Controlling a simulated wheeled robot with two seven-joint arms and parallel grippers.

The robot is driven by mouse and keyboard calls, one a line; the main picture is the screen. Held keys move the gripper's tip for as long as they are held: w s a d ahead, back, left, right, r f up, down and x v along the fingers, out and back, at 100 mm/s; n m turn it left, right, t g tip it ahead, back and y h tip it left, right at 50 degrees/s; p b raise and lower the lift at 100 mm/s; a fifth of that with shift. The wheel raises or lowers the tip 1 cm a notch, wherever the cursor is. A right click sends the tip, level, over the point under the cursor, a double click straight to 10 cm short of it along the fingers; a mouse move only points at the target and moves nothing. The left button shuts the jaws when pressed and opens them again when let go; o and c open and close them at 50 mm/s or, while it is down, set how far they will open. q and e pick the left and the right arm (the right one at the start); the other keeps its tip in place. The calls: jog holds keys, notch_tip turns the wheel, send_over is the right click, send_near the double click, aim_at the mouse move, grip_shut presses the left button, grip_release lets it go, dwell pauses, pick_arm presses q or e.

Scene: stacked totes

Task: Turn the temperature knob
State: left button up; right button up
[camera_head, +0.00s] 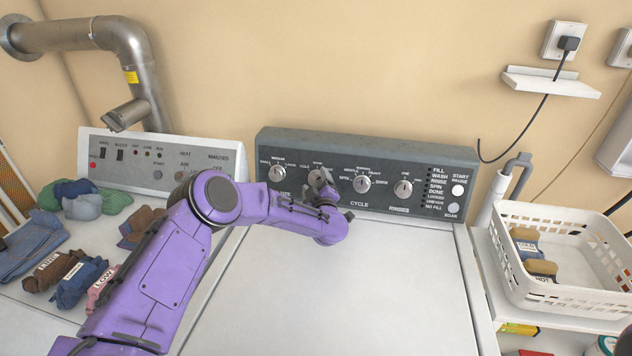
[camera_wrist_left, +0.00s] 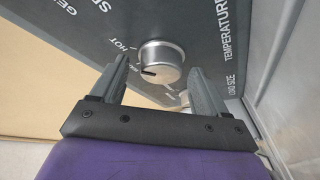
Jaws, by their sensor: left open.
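The temperature knob (camera_wrist_left: 160,62) is a round silver knob with a dark pointer mark, on a grey panel lettered TEMPERATURE in the left wrist view. My left gripper (camera_wrist_left: 158,72) is open, with one finger on each side of the knob in that view. A gap shows between each finger and the knob, and I see no contact. In the head view my left gripper (camera_head: 322,184) is at the grey control panel (camera_head: 335,146), at its second dial from the left, and hides most of that knob.
Other knobs flank it: the load size knob (camera_head: 277,173), the cycle knob (camera_head: 362,183) and the rinses knob (camera_head: 403,189). A white basket (camera_head: 505,250) stands at right. Folded clothes (camera_head: 30,245) lie at left by a second panel (camera_head: 120,170). The white washer top (camera_head: 400,290) is clear.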

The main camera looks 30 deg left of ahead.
pick_arm(q)
jog(key=shift+s, duration=0.1)
jog(key=c, duration=1)
jog(key=shift+f, duration=0.1)
jog(key=shift+c, duration=0.2)
